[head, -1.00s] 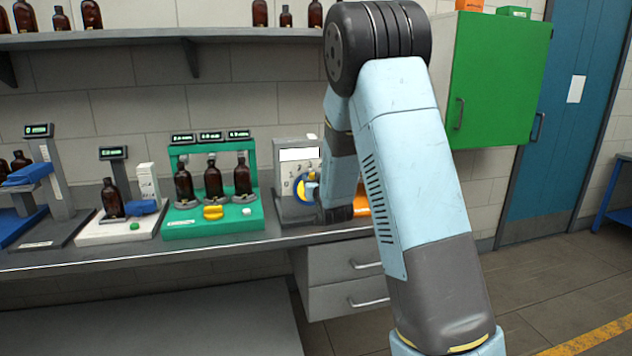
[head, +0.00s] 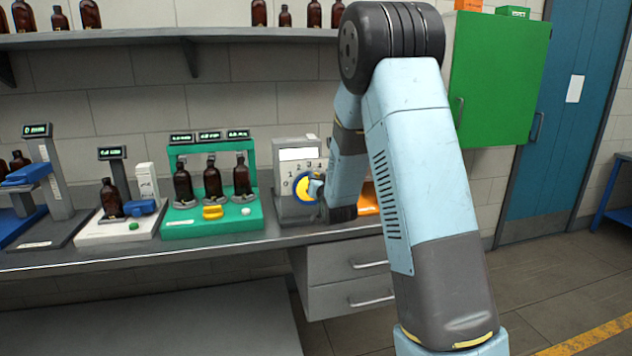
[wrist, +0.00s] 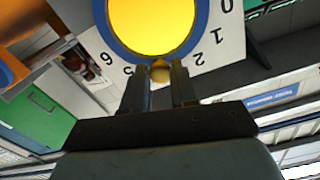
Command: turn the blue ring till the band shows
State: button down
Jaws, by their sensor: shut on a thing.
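The blue ring (head: 295,190) surrounds a yellow disc (head: 304,188) on the numbered white dial of a grey bench unit (head: 290,208). In the wrist view the ring (wrist: 203,18) frames a plain yellow face (wrist: 152,22), and digits 0, 1, 2, 5 and 6 show around it. My gripper (wrist: 161,76) is shut on a small dull-yellow knob (wrist: 160,73) at the ring's edge, near a pointed yellow mark. In the head view my gripper (head: 317,188) covers the dial's right part. No separate band is distinguishable on the ring.
A green stand (head: 180,228) with several amber bottles is left of the unit. An orange bin (head: 368,200) is partly hidden behind my arm. Scales with bottles stand farther left on the grey bench (head: 150,255). A shelf (head: 150,38) runs above.

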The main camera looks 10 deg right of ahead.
jog(key=shift+d+f+m, duration=0.2)
jog(key=shift+d+m, duration=0.3)
jog(key=shift+m, duration=0.6)
jog(key=c, duration=0.9)
grip_release()
jog(key=s, duration=1.3)
jog(key=shift+s, duration=0.4)
